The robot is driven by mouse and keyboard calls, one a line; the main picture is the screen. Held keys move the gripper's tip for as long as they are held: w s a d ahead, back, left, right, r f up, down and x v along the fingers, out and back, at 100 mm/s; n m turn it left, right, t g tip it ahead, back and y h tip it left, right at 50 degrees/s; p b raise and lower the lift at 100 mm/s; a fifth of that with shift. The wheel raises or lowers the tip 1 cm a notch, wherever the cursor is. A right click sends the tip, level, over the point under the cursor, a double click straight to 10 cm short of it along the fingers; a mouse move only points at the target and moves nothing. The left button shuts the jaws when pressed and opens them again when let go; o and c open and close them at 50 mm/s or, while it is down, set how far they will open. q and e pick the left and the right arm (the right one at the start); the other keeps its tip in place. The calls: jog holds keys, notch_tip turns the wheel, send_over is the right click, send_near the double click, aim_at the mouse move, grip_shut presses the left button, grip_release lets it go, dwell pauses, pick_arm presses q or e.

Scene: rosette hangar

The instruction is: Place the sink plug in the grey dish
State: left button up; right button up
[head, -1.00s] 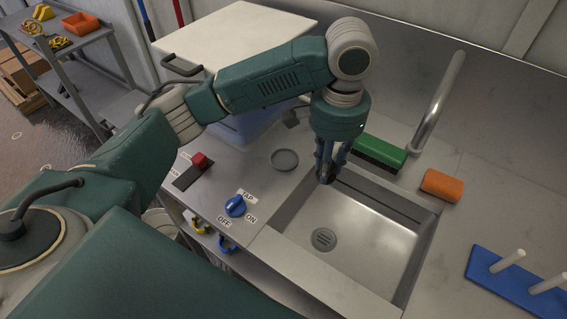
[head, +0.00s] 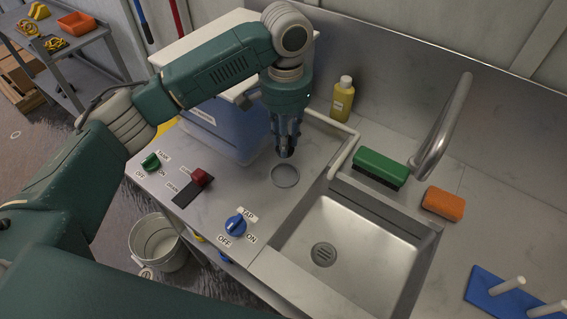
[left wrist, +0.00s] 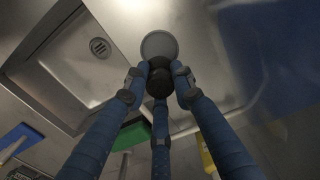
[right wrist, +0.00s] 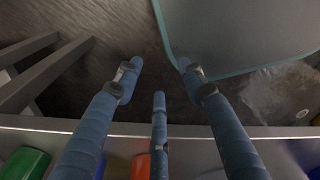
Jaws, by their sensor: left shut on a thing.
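The sink plug (left wrist: 159,82) is black and round. In the left wrist view it sits between the fingers of my left gripper (left wrist: 160,76), which is shut on it. In the head view my left gripper (head: 286,148) points down just behind the grey dish (head: 285,176), a small round shallow dish on the counter left of the sink. The dish also shows just beyond the plug in the left wrist view (left wrist: 159,43); it looks empty. The height of the plug above it is hard to judge. My right gripper (right wrist: 157,78) is open and empty in the right wrist view.
The steel sink (head: 345,246) and its tap (head: 449,130) lie right of the dish. A green brush (head: 380,167), an orange sponge (head: 444,204) and a yellow bottle (head: 342,99) stand behind. A blue tap knob (head: 236,225) and red drain switch (head: 199,178) sit left and in front.

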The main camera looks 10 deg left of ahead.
pick_arm(q)
notch_tip(320, 180, down, 5)
jog(key=shift+s+p, duration=0.1)
jog(key=shift+p, duration=0.2)
grip_shut()
jog(key=shift+f+p, duration=0.35)
jog(key=shift+f, duration=2.1)
pick_arm(e)
jog(key=shift+w+d+r, duration=0.15)
jog(key=shift+w+r, duration=0.1)
jog(key=shift+r, duration=0.2)
jog(key=shift+w+d+r, duration=0.15)
jog(key=shift+w+r, duration=0.05)
jog(key=shift+r, duration=0.25)
pick_arm(q)
jog(key=o, duration=1.1)
grip_release()
jog(key=shift+f, duration=0.1)
jog(key=shift+r, duration=0.45)
notch_tip(320, 180, up, 11)
jog(key=b, duration=0.2)
jog(key=shift+r+b, duration=0.15)
jog(key=shift+b, duration=0.15)
pick_arm(e)
jog(key=f, duration=0.2)
jog(key=shift+s+a+f, duration=0.1)
jog(key=shift+a+f, duration=0.1)
jog(key=shift+f, duration=0.15)
